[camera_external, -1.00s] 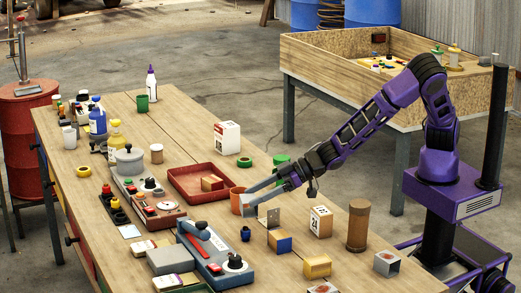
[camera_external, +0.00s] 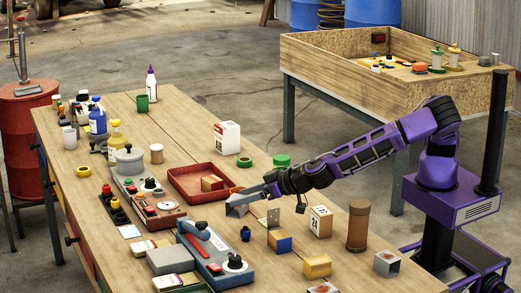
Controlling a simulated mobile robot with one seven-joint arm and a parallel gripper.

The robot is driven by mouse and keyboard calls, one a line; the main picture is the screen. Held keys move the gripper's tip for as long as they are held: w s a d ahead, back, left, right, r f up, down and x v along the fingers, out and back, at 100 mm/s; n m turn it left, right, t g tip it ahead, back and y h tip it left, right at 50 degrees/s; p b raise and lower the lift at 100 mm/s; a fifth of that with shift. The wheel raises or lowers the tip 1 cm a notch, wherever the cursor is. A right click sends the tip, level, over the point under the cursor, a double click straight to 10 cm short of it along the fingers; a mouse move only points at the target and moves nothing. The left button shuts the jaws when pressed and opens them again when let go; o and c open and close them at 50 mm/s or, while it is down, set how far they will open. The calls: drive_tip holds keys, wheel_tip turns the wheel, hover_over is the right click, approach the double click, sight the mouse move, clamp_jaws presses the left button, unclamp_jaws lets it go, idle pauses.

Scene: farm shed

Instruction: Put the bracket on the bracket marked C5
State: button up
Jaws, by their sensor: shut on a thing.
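My gripper (camera_external: 247,200) is above the middle of the workbench, beside the red tray's near right corner. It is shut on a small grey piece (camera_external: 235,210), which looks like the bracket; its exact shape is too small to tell. An upright metal bracket plate (camera_external: 273,217) stands on the bench just right of the gripper, apart from it. I cannot read a C5 mark on anything. The terracotta pot is mostly hidden behind the gripper.
The red tray (camera_external: 188,190) holds a wooden block. A blue-and-wood block (camera_external: 280,242), a box marked 24 (camera_external: 320,221), a dark blue jar (camera_external: 245,233) and a brown cylinder (camera_external: 358,226) stand near the gripper. A blue-grey tool (camera_external: 212,262) lies in front.

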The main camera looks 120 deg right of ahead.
drive_tip(key=s+a+r+m+g+h, duration=0.2)
drive_tip(key=s+a+r, duration=0.2)
drive_tip(key=r, duration=0.2)
drive_tip(key=n+t+y, duration=0.2)
hover_over(396, 258)
drive_tip(key=shift+s+f, duration=0.15)
drive_tip(key=shift+f, duration=3.5)
drive_tip(key=shift+d, duration=0.1)
